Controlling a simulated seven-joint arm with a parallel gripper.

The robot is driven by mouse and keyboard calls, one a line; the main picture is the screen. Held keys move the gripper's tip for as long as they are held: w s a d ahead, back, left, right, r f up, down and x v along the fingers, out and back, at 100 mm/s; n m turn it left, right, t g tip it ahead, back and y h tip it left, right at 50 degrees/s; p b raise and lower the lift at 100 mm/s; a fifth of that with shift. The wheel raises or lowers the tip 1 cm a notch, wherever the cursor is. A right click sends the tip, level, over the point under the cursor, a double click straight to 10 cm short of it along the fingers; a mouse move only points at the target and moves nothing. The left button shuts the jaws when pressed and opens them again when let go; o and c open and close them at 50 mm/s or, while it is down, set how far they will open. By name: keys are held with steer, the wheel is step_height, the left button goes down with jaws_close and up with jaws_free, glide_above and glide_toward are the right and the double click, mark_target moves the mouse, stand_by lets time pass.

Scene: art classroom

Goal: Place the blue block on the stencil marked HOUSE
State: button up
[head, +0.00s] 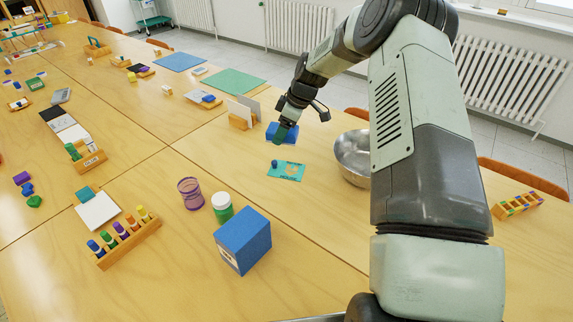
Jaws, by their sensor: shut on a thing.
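My gripper (285,136) points down over the middle of the right-hand table. It is shut on a blue block (292,132), which its dark fingers partly cover. A teal stencil card (297,167) with a tan cut-out shape lies flat on the table, nearer the camera than my gripper. Its lettering is too small to read. A small dark blue piece (275,163) shows at the card's left corner. The gap between the held block and the table cannot be told.
A metal bowl (352,157) stands right of the card, partly behind my arm. A wooden holder with cards (241,113) is left of my gripper.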

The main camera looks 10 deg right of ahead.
mark_target(298, 134)
steer(key=shift+w+d+f, duration=0.15)
steer(key=shift+d, duration=0.4)
step_height(298, 134, down, 10)
steer(key=shift+r, duration=0.25)
steer(key=shift+f, duration=0.15)
steer(key=shift+f, duration=0.45)
steer(key=o, duration=1.1)
steer(key=v, duration=1.3)
steer(key=shift+a+r, duration=0.1)
steer(key=shift+r, duration=0.05)
